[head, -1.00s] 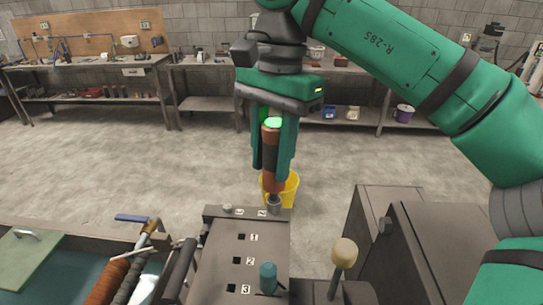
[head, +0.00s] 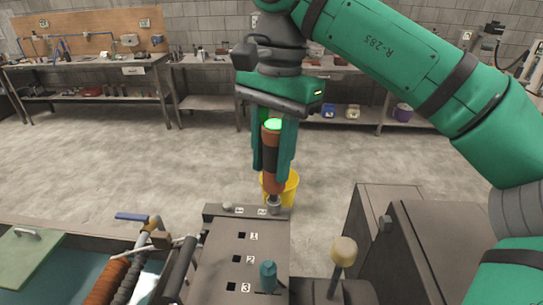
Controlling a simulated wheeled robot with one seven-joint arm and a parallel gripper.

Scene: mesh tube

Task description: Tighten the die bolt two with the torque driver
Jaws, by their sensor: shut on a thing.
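My gripper (head: 273,150) hangs upright and is shut on the torque driver (head: 271,182), which has an orange and black body and a lit green top. The driver points straight down. Its metal tip meets or nearly meets a spot at the right of the raised back strip (head: 216,209) of the grey machine plate, beside a label that looks like 2. The die bolt under the tip is hidden by the driver's socket. A pale round bolt head (head: 227,207) shows further left on the same strip.
The plate (head: 218,275) has square holes labelled 1, 2 and 3. A teal peg-like piece (head: 268,276) stands near hole 3. A lever with a cream knob (head: 344,251) rises at the right. A yellow bucket (head: 291,188) is on the floor behind.

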